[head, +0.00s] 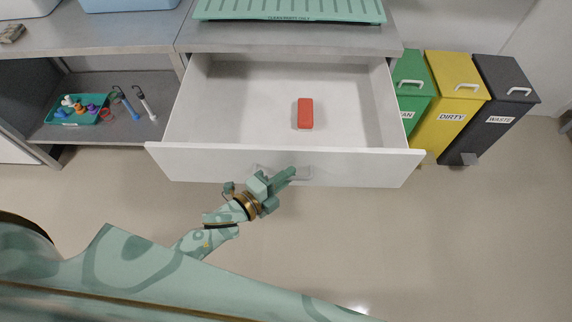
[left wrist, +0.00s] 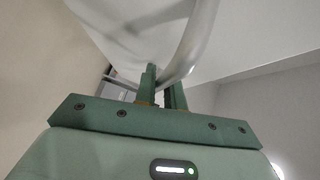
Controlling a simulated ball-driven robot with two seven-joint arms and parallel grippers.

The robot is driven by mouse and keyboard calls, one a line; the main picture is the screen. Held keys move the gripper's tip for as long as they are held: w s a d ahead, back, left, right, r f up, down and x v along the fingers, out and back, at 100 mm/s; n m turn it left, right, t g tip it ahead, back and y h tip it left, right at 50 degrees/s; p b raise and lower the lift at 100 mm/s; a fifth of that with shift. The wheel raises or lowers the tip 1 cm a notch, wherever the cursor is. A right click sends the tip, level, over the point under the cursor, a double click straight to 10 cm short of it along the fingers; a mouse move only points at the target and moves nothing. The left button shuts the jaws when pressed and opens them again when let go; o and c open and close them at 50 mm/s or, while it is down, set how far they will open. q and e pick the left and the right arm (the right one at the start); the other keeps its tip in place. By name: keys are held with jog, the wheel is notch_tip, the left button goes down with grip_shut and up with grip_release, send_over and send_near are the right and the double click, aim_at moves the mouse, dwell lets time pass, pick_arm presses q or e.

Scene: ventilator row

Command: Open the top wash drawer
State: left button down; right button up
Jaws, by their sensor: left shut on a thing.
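The white wash drawer (head: 220,163) is pulled well out from under the grey counter in the head view. Its inside shows, with a red block (head: 305,113) lying on its floor. My left gripper (head: 288,174) is at the drawer's front face, shut on the drawer handle (head: 304,173). In the left wrist view the curved handle (left wrist: 196,45) passes between the two green fingers of the left gripper (left wrist: 162,90). My right gripper is not in view.
A green rack (head: 290,9) sits on the counter (head: 290,37) above the drawer. Green (head: 412,75), yellow (head: 452,105) and dark grey (head: 497,105) bins stand to the right. A teal tray (head: 75,109) with small items lies on the left shelf. The floor before the drawer is clear.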

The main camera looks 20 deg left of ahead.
pick_arm(q)
jog(key=shift+s+d, duration=0.1)
jog(key=shift+s, duration=0.45)
jog(key=c, duration=1.5)
grip_release()
jog(key=p+v, duration=0.2)
jog(key=v, duration=1.4)
jog(key=shift+s, duration=0.2)
